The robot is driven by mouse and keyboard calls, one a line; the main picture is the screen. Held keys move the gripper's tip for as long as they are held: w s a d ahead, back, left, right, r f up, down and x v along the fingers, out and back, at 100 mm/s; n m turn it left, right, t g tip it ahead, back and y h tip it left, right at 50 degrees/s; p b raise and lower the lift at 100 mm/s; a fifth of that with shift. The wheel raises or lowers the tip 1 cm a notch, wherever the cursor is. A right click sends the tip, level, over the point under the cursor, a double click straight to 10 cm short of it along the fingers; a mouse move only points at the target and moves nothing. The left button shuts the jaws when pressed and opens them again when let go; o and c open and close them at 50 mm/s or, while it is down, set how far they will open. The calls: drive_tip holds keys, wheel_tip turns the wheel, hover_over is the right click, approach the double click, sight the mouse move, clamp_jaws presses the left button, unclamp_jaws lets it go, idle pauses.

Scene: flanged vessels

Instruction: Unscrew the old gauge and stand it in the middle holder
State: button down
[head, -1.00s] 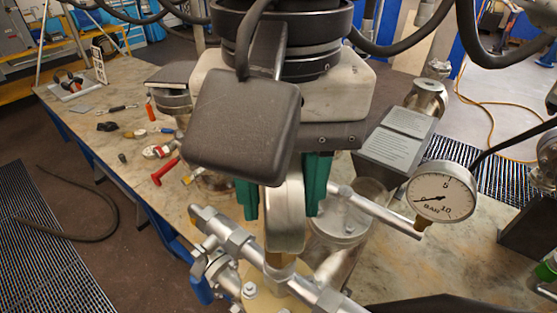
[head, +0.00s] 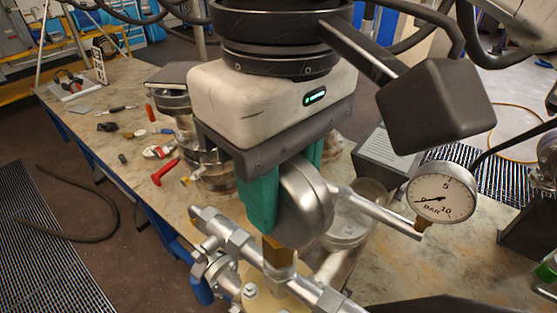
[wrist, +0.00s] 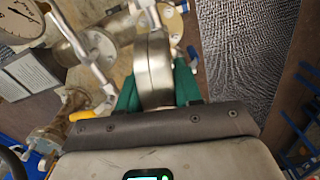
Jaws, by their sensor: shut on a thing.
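The old gauge (head: 308,203) is a round silver case seen from its back and rim. It sits upright over a brass hex fitting (head: 279,252) on the silver pipe tee. My gripper (head: 288,190) has green fingers shut on the case from both sides. In the wrist view the case (wrist: 153,68) shows edge-on between the green fingers (wrist: 187,85). Its dial is turned away from the head view. I cannot tell whether its thread is still in the tee. I cannot make out the middle holder in either view.
A second gauge (head: 442,196) with a white BAR dial stands close on the right, on a side pipe. A valve pipe (head: 235,240) runs below my gripper. Flanged vessels (head: 212,165) stand behind. Loose tools, including a red one (head: 165,171), lie on the bench at left.

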drive_tip(key=n, duration=0.4)
drive_tip(key=shift+n, duration=0.3)
drive_tip(key=c, duration=0.7)
unclamp_jaws()
drive_tip(key=shift+r, duration=0.1)
wheel_tip(320, 180, up, 11)
drive_tip(key=shift+f, duration=0.15)
